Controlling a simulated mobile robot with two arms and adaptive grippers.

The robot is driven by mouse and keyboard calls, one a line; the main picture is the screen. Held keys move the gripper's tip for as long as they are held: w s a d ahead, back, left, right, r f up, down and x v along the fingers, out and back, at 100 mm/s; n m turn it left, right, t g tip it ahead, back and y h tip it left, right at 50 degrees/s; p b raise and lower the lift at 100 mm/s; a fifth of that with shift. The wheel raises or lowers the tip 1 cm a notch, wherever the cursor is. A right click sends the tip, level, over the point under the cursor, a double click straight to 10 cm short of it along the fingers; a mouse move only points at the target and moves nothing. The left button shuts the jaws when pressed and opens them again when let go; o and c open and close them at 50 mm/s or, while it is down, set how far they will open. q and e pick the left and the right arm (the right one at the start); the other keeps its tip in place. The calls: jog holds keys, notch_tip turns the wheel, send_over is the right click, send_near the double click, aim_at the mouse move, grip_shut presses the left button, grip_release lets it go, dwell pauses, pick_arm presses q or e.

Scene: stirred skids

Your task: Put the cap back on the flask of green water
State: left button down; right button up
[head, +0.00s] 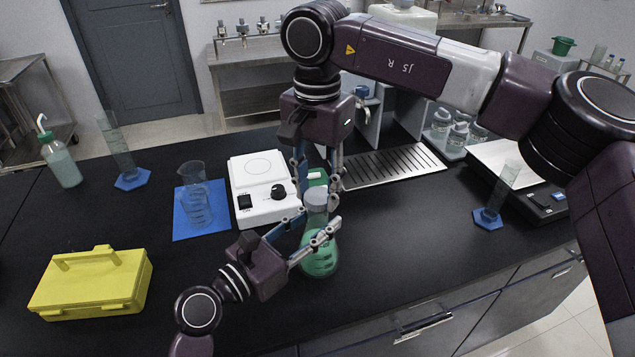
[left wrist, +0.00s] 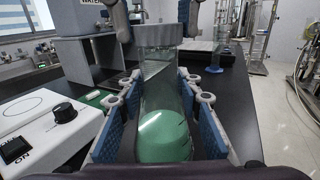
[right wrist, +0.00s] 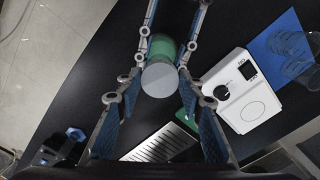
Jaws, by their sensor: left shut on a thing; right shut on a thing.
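The flask (head: 320,262) of green water stands upright on the black bench, in front of the stirrer. My left gripper (head: 322,232) is shut on its neck from the left; the clear neck also shows between the fingers in the left wrist view (left wrist: 160,88). The grey cap (head: 317,197) is at the flask's mouth, in line with the neck; I cannot tell whether it is fully seated. My right gripper (head: 320,184) points down from above and is shut on the cap, whose round top shows in the right wrist view (right wrist: 161,80).
The white stirrer (head: 262,188) stands just behind and left of the flask. A beaker (head: 195,185) sits on a blue mat (head: 203,222). A yellow case (head: 90,284) lies at the front left. A slotted metal tray (head: 385,167) is behind right.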

jog(key=shift+f, duration=0.25)
jog(key=shift+f, duration=0.55)
dwell(0.4)
